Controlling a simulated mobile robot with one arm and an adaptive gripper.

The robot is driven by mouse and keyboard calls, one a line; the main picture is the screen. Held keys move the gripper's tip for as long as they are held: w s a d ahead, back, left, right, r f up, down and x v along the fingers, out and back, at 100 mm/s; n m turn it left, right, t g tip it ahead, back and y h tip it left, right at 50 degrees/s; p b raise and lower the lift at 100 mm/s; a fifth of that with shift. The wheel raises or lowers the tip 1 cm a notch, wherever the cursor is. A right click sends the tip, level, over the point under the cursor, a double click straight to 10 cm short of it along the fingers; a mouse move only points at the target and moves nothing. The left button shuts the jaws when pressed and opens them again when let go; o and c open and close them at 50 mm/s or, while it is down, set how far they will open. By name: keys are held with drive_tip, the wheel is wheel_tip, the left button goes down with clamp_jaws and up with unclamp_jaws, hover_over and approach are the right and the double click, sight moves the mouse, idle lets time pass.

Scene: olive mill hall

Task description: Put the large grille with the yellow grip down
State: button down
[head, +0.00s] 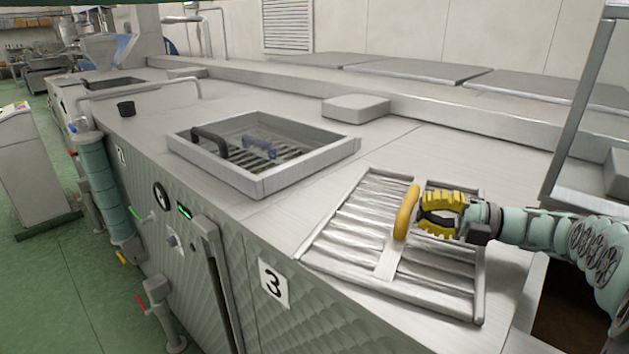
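The large grille (352,232) is a metal frame with several slats and a crossbar. It lies flat on the machine top, or very close above it, at the right of the head view. Its yellow grip (405,212) stands up as an arch from the crossbar. My gripper (430,215), with yellow ribbed fingers, is just right of the yellow grip. Its fingers are apart with a dark gap between them, and no finger shows left of the grip. The fingertips are partly behind the grip, so contact cannot be told.
A framed opening (262,187) left of the grille holds a smaller grille with a dark handle (209,140) and a blue handle (260,147). A grey block (355,107) sits behind. A dark opening (568,307) is at lower right.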

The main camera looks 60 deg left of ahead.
sight(407, 200)
drive_tip(key=shift+a, duration=0.45)
drive_tip(key=b, duration=0.1)
drive_tip(key=a+f+b, duration=0.1)
drive_tip(key=b, duration=0.1)
drive_tip(key=shift+w+a+b, duration=0.2)
drive_tip(key=shift+a+b, duration=0.1)
drive_tip(key=a+b, duration=0.2)
drive_tip(key=b, duration=0.1)
drive_tip(key=shift+w+r, duration=0.1)
drive_tip(key=shift+r, duration=0.1)
drive_tip(key=shift+a+r+b, duration=0.25)
drive_tip(key=shift+a+b, duration=0.1)
drive_tip(key=shift+b, duration=0.3)
